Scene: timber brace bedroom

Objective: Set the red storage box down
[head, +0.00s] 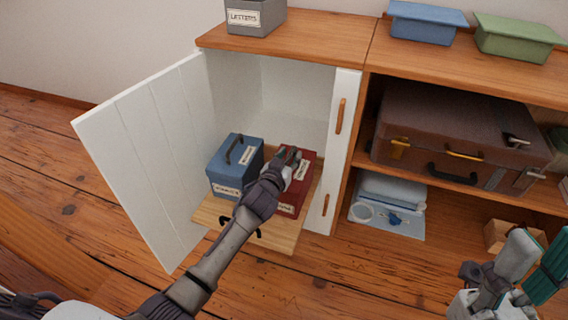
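The red storage box (304,178) is in the low part of the open white cabinet, beside a blue box (237,171). It appears to be on the wooden pull-out board (263,231), but its underside is hidden. My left gripper (289,157) is at the top of the red box, with my arm covering the box's left side. The fingers are small and partly hidden, so I cannot tell whether they are shut on it. My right gripper (502,275) is at the lower right, away from the box, its fingers apart and empty.
The white cabinet door (150,160) stands open at the left. A closed white panel (341,130) with wooden handles is right of the red box. A brown suitcase (450,135) lies on the right shelf. Below are a blue-grey mat (405,226) with small items and a small wooden box (508,238).

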